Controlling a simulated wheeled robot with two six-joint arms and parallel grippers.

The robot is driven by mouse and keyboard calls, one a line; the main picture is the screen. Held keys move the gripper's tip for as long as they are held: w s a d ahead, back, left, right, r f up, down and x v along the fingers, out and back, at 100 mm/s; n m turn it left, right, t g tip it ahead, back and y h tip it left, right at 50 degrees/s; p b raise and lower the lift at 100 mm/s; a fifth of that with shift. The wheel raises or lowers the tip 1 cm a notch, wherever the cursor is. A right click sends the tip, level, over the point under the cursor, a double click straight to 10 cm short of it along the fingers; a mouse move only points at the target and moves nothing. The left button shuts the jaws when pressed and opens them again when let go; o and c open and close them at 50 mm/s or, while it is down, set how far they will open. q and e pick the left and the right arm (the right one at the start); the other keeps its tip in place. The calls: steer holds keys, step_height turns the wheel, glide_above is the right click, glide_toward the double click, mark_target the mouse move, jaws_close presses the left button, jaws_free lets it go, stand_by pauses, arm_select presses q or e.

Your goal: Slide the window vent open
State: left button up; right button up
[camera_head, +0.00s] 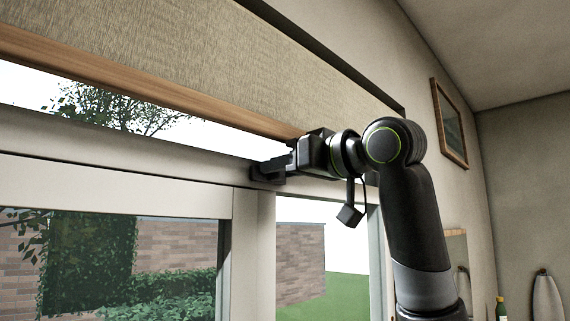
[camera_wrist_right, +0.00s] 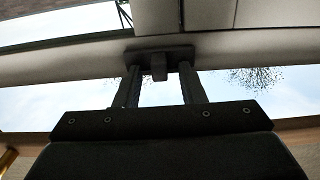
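The window vent's dark slider plate (camera_wrist_right: 178,54) is on the pale window frame, with a small knob (camera_wrist_right: 158,68) in its middle. In the head view, the right gripper (camera_head: 280,166) is up at the frame rail (camera_head: 140,158), below the wooden blind bar, and largely covers the slider. In the right wrist view, the two fingers of the right gripper (camera_wrist_right: 159,80) are apart, one on each side of the knob, with gaps between. The fingertips are close to the plate; I cannot tell whether they touch it. My left gripper is not in view.
A woven blind with a wooden bottom bar (camera_head: 130,83) hangs just above the gripper. Window panes show a brick wall and greenery outside. A framed picture (camera_head: 450,124), a hanging towel (camera_head: 547,298) and a green bottle (camera_head: 501,308) are at the right.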

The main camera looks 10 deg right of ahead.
jaws_close()
steer(key=shift+a, duration=0.1)
steer(key=s+a+b, duration=0.1)
steer(key=s+a, duration=0.1)
steer(key=a, duration=0.1)
steer(key=s+a+b, duration=0.1)
steer(key=shift+s+a+f+b, duration=0.1)
steer(key=shift+a+b, duration=0.2)
steer(key=shift+a, duration=0.05)
steer(key=shift+s+a, duration=0.25)
steer(key=shift+a, duration=0.05)
steer(key=shift+w+d, duration=0.2)
steer(key=shift+c, duration=1.8)
jaws_free()
steer(key=shift+s, duration=0.1)
steer(key=o, duration=0.4)
steer(key=shift+s+a, duration=0.1)
steer(key=shift+a, duration=0.2)
steer(key=shift+c, duration=0.2)
